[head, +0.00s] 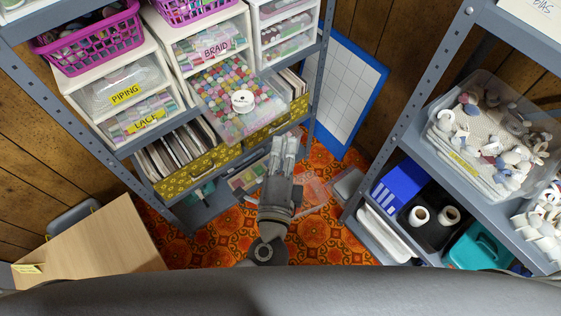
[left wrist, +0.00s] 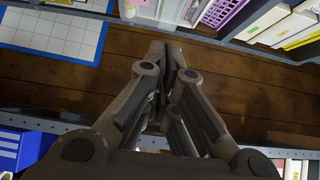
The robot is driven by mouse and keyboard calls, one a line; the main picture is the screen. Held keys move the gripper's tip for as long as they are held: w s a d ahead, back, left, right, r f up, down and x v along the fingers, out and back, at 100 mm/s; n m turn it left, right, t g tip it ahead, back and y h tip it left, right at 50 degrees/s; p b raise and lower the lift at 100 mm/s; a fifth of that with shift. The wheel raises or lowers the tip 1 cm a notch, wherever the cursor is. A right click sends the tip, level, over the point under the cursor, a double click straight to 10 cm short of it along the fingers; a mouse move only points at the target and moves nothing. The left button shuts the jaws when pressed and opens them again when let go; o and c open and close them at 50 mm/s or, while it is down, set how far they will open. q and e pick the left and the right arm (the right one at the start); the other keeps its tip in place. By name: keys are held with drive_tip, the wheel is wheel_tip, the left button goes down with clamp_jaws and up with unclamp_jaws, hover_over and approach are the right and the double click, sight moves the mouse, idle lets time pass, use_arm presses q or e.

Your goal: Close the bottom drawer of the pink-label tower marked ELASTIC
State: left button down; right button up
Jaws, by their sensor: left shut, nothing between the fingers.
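The tower with the pink BRAID label (head: 217,48) stands on the left shelf unit in the head view. Its bottom drawer (head: 238,128) is pulled out, clear-sided and filled with many small coloured rolls, with a white round item (head: 243,101) on top. No ELASTIC label is readable. My left gripper (head: 286,140) is shut and empty, to the lower right of the drawer front and apart from it. In the left wrist view its closed fingers (left wrist: 172,62) show against brown wood boards. My right gripper is not in view.
A yellow-label tower (head: 125,93) stands left of the drawer, and a white drawer tower (head: 283,30) to its right. Yellow patterned file boxes (head: 190,172) sit below. A blue-framed grid board (head: 345,85) leans behind. A grey shelf unit (head: 400,130) stands at right, a wooden table (head: 95,245) lower left.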

sight(231, 95)
use_arm(q)
drive_tip(key=w, duration=0.1)
drive_tip(key=w+a+p, duration=0.1)
drive_tip(key=w, duration=0.1)
drive_tip(key=w+a, duration=0.1)
drive_tip(key=shift+w+a, duration=0.1)
drive_tip(key=shift+w, duration=0.1)
drive_tip(key=w+a, duration=0.3)
drive_tip(key=w, duration=0.1)
drive_tip(key=w+a, duration=0.4)
drive_tip(key=w, duration=0.1)
drive_tip(key=w+a, duration=0.3)
drive_tip(key=w, duration=0.2)
drive_tip(key=shift+w+a, duration=0.1)
drive_tip(key=shift+a, duration=0.05)
drive_tip(key=shift+w+a, duration=0.35)
drive_tip(key=shift+w, duration=0.15)
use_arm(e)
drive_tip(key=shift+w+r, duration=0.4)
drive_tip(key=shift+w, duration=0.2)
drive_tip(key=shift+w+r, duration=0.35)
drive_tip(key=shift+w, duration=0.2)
use_arm(q)
drive_tip(key=shift+a, duration=0.1)
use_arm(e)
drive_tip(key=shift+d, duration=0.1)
